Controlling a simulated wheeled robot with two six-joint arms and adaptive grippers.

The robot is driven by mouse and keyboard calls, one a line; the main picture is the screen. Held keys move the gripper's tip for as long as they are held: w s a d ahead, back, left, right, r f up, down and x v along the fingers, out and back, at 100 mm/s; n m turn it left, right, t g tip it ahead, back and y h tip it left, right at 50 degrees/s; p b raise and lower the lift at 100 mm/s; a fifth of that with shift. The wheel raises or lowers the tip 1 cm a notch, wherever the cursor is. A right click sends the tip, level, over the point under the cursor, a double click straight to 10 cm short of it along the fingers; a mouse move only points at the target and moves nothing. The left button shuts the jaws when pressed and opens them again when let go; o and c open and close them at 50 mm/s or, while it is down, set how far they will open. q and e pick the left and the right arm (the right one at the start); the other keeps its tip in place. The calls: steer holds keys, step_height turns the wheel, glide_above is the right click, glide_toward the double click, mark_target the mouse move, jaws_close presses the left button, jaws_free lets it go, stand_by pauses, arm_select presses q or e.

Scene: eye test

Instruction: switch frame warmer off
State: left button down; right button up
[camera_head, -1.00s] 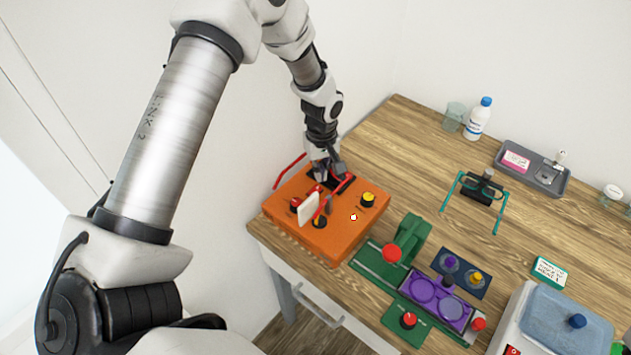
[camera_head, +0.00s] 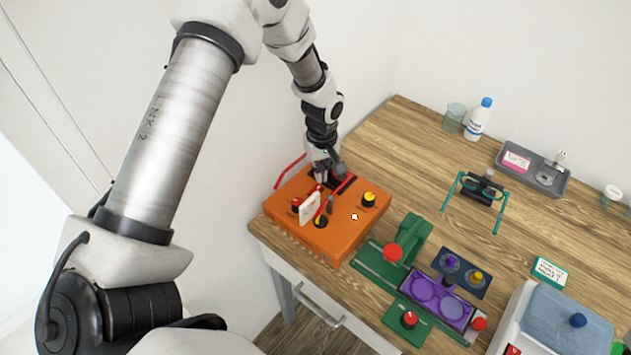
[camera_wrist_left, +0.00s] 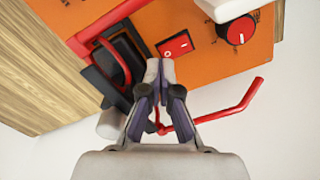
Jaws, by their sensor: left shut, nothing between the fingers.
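The frame warmer is an orange box (camera_head: 335,235) on the table's left corner, with knobs on top. In the left wrist view its orange top (camera_wrist_left: 205,62) carries a red rocker switch (camera_wrist_left: 176,45) with white marks; which side is pressed I cannot tell. A red knob (camera_wrist_left: 238,32) sits right of it. My left gripper (camera_head: 321,182) is over the box's back part. In the wrist view its shut, empty fingertips (camera_wrist_left: 160,68) are just below the rocker; contact is unclear. My right gripper is not in view.
Red bars (camera_wrist_left: 238,105) stick out around the gripper, beside a dark opening (camera_wrist_left: 118,60). A white plate (camera_head: 309,208) stands on the box. A green device (camera_head: 405,240), purple tray (camera_head: 437,299) and teal spectacle frame (camera_head: 481,187) are to the right. Bare wood lies behind.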

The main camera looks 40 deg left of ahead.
mark_target(321, 187)
arm_select(q)
steer(key=shift+f+b, duration=0.65)
steer(key=shift+f, duration=0.55)
stand_by(0.7)
step_height(321, 187, up, 7)
steer(key=p, duration=0.6)
stand_by(0.4)
steer(key=shift+f, duration=0.1)
